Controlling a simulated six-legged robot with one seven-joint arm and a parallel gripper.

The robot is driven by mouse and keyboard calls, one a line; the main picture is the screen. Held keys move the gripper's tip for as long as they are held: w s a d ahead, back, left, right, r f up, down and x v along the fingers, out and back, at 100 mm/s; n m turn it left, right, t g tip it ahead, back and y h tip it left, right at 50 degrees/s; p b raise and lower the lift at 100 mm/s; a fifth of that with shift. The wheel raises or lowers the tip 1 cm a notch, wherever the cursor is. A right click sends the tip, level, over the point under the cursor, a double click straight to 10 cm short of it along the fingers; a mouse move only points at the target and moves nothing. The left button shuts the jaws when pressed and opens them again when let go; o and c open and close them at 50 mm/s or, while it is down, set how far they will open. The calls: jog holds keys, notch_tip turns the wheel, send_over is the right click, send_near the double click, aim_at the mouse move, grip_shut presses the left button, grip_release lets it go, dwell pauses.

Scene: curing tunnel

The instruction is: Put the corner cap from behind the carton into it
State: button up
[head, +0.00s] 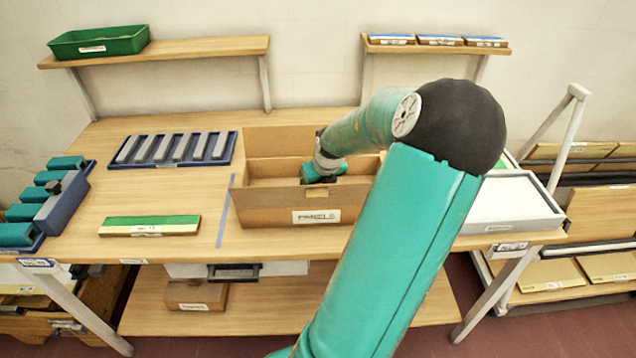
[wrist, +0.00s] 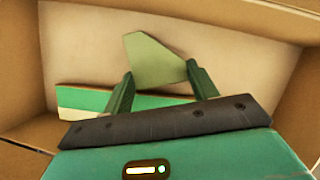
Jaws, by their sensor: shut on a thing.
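The open carton (head: 281,210) stands on the workbench, with a printed label on its front. My gripper (head: 323,171) reaches down into it, over its right half. In the wrist view my gripper (wrist: 160,90) is shut on a pale green angular piece, the corner cap (wrist: 155,62), held between its two fingertips. The carton's walls (wrist: 293,85) surround the cap in that view. I cannot tell whether the cap touches the carton's floor (wrist: 80,50). The cap is not visible in the head view, hidden by my gripper and the carton's front wall.
A green and white strip (wrist: 85,100) lies in the carton under my gripper. A blue tray of grey bars (head: 172,149) and a green-topped board (head: 150,225) lie left of the carton. A white tray (head: 510,205) is to its right. Shelves (head: 160,50) hang behind.

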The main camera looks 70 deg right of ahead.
jog(key=o, duration=0.9)
jog(key=shift+o, duration=0.2)
jog(key=v, duration=1.2)
jog(key=shift+w, duration=0.1)
